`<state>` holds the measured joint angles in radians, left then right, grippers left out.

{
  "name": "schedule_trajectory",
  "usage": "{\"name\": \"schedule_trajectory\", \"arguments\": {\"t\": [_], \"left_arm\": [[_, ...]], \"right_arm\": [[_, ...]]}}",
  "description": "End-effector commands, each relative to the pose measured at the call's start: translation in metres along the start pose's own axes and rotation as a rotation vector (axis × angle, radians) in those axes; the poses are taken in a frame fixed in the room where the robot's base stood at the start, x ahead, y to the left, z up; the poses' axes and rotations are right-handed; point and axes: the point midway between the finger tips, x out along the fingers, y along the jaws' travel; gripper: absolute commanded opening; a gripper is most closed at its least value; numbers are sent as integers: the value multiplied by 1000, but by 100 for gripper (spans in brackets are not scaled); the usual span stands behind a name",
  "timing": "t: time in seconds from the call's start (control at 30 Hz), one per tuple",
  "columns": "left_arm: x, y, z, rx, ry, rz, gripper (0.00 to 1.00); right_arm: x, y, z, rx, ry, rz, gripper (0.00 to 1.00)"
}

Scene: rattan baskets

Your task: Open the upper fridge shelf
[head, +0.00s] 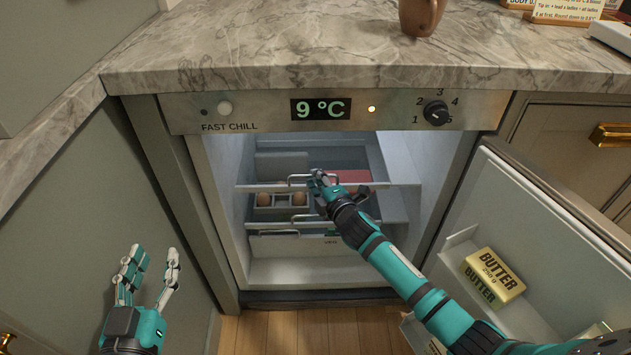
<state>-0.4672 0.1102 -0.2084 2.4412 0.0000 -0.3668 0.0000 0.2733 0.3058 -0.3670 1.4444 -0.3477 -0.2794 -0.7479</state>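The fridge stands open under the counter. Its upper shelf (262,187) has a pale front edge and a thin metal handle (298,178). My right gripper (318,183) reaches in from the lower right and is at the right end of this handle. Its fingers look bent there, but whether they close around the bar cannot be told. The hand and forearm hide part of the shelf front. My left gripper (148,272) is open and empty, outside the fridge at the lower left, with its fingers pointing up.
A lower shelf with its own handle (276,234) is below. Eggs (298,199) sit in a tray inside. The open fridge door (535,225) at the right holds butter (494,274). A control panel (262,113) reads 9 °C. A brown mug (421,16) stands on the marble counter (250,50).

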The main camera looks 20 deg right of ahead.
Motion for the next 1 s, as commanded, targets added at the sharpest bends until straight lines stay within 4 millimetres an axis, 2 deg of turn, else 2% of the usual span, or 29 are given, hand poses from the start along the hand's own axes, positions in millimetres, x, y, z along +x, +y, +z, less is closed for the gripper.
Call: {"name": "schedule_trajectory", "arguments": {"t": [0.2, 0.47, 0.5, 0.63, 1.0], "left_arm": [[1, 2, -15, -2, 87, 5, 38], [1, 2, -17, -2, 96, 5, 38], [1, 2, -17, -2, 96, 5, 38], [1, 2, -17, -2, 95, 5, 38], [1, 2, -17, -2, 95, 5, 38]], "right_arm": [[11, 0, 0, 1, 0, 0, 19], [11, 1, 0, 0, 0, 0, 19], [11, 1, 0, 0, 0, 0, 18], [11, 0, 0, 0, 0, 0, 1], [11, 1, 0, 1, 0, 1, 0]]}}
